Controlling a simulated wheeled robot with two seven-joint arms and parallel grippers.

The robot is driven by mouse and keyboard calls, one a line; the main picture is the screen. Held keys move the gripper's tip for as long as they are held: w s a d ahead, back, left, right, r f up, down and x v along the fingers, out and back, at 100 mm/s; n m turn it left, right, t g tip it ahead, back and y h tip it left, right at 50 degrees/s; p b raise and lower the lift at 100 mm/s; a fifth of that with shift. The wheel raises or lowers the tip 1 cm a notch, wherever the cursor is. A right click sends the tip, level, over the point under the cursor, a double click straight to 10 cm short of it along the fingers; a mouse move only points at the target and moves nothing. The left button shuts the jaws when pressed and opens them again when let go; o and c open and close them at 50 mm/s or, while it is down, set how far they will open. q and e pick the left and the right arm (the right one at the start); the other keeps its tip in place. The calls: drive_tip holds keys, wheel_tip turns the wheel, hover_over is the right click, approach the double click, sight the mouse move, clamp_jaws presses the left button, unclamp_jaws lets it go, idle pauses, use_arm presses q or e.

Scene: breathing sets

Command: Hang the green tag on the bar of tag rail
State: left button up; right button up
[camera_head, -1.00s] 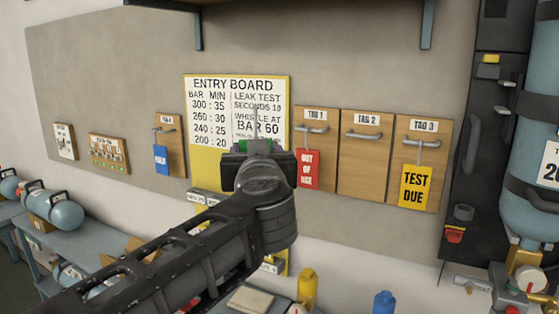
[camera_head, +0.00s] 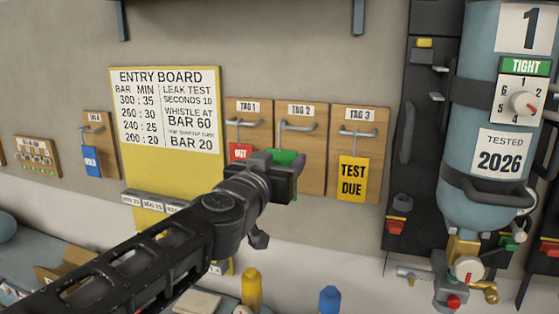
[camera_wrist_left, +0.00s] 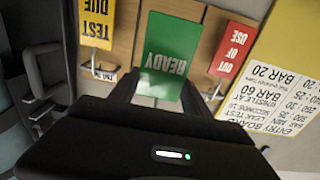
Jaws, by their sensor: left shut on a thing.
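The green tag (camera_head: 288,157), marked READY, is in my left gripper (camera_head: 283,168) in front of the TAG 2 board (camera_head: 312,165). It also shows in the left wrist view (camera_wrist_left: 170,58), upside down, between the fingers (camera_wrist_left: 155,92). My left gripper is shut on its lower part and hides much of it in the head view. The tag's thin hook (camera_head: 282,136) rises near the left end of the TAG 2 bar (camera_head: 303,127). I cannot tell whether the hook is over the bar or in front of it. My right gripper is not in view.
A red tag (camera_head: 240,151) hangs at TAG 1, left of the green one, partly hidden by my gripper. A yellow TEST DUE tag (camera_head: 353,178) hangs at TAG 3. The yellow entry board (camera_head: 165,170) is further left; a blue cylinder (camera_head: 488,130) stands to the right.

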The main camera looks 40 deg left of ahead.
use_arm(q)
drive_tip(key=shift+w, duration=0.1)
drive_tip(key=shift+b+x, duration=0.55)
drive_tip(key=shift+x, duration=0.65)
drive_tip(key=b+x, duration=0.1)
drive_tip(key=x, duration=0.2)
drive_tip(key=f+b+x, duration=0.1)
drive_tip(key=x, duration=0.2)
drive_tip(key=shift+w+a+f+b, duration=0.15)
drive_tip(key=shift+w+f+b, duration=0.05)
drive_tip(key=shift+b, duration=0.2)
drive_tip(key=shift+f+b, duration=0.45)
drive_tip(key=shift+f, duration=0.1)
drive_tip(key=o, duration=1.4)
